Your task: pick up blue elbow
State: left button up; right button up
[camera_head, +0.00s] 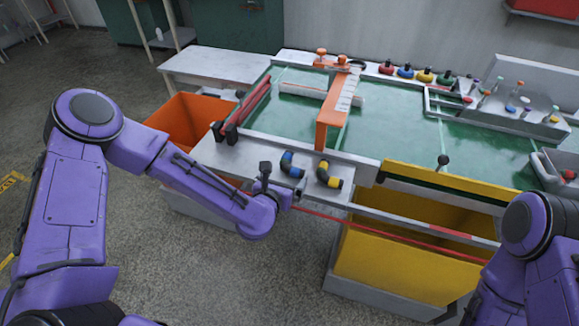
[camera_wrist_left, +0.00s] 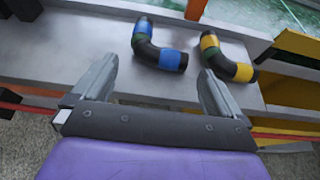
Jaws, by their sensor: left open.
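The blue elbow (camera_head: 291,165) is a short bent pipe piece with blue bands and dark ends. It lies on the grey shelf at the near side of the green table. In the left wrist view, the blue elbow (camera_wrist_left: 157,48) lies just beyond and partly between the fingertips of my open left gripper (camera_wrist_left: 158,72), with nothing held. In the head view my left gripper (camera_head: 292,193) is small and partly hidden by its wrist, close in front of the elbow. My right gripper is out of view; only its purple arm shows.
A yellow elbow (camera_head: 328,175) lies right of the blue one; it also shows in the left wrist view (camera_wrist_left: 226,58). An orange bracket (camera_head: 331,112) stands behind them. An orange bin (camera_head: 183,122) is left, a yellow bin (camera_head: 400,245) right. A red rail (camera_head: 400,240) runs in front.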

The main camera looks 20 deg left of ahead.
aim_at(290, 168)
pick_arm(q)
jog(key=x, duration=0.2)
jog(key=p+x, duration=0.1)
jog(key=x, duration=0.3)
jog(key=shift+w+r+p, duration=0.15)
jog(key=shift+r+p, duration=0.1)
jog(key=shift+p, duration=0.05)
jog(key=shift+w+f, duration=0.2)
jog(key=shift+a, duration=0.1)
jog(key=c, duration=0.7)
jog(key=shift+r, duration=0.1)
jog(key=shift+c, duration=0.2)
